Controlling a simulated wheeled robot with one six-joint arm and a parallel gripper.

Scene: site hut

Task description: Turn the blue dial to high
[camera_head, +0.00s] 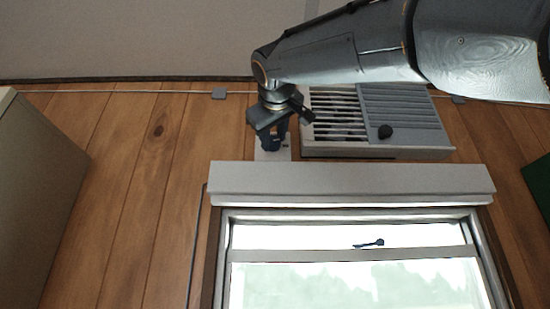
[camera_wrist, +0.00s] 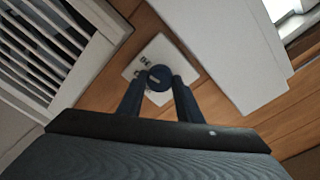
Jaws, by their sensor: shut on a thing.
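The blue dial (camera_wrist: 160,77) is a dark blue round knob with a pale pointer mark, on a white wall plate (camera_wrist: 157,49). Small dark markings sit on the plate beside the dial; they are too small to read. My gripper (camera_wrist: 160,84) has its two fingers on either side of the dial and is shut on it. In the head view my gripper (camera_head: 274,143) reaches the dial from above, and the plate (camera_head: 271,155) shows behind it. The fingers mostly hide the dial there.
A slatted wall heater or vent unit (camera_head: 400,115) with a black knob (camera_head: 385,131) is mounted close to the right of the plate. A white box ledge (camera_head: 350,180) above the window (camera_head: 350,285) lies just below. Bare wood wall (camera_head: 145,190) is to the left.

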